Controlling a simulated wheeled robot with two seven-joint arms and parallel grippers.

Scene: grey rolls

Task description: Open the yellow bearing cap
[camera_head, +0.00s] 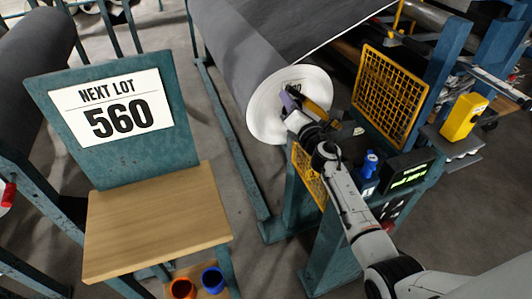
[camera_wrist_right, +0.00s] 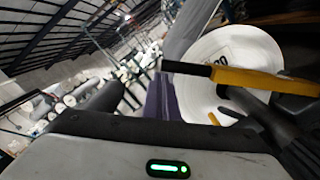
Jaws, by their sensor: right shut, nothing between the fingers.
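The yellow bearing cap (camera_head: 321,93) shows as a yellow bar in front of the white end of a large grey roll (camera_head: 240,45). In the right wrist view a yellow bar with a dark end (camera_wrist_right: 245,78) crosses the white roll end. My right gripper (camera_head: 289,100) is close beside the yellow bar, on its left in the head view, with purple fingers. Its fingers (camera_wrist_right: 158,96) are shut and empty in the wrist view. I cannot tell whether they touch the cap. The arm hides part of the bearing area. My left gripper is out of view.
A yellow mesh guard (camera_head: 391,92) stands right of the roll end. A blue bottle (camera_head: 370,164) and a lit display (camera_head: 408,177) are beside my right arm. A yellow box (camera_head: 463,117) stands at right. A wooden table (camera_head: 155,220) with a "560" sign is at left.

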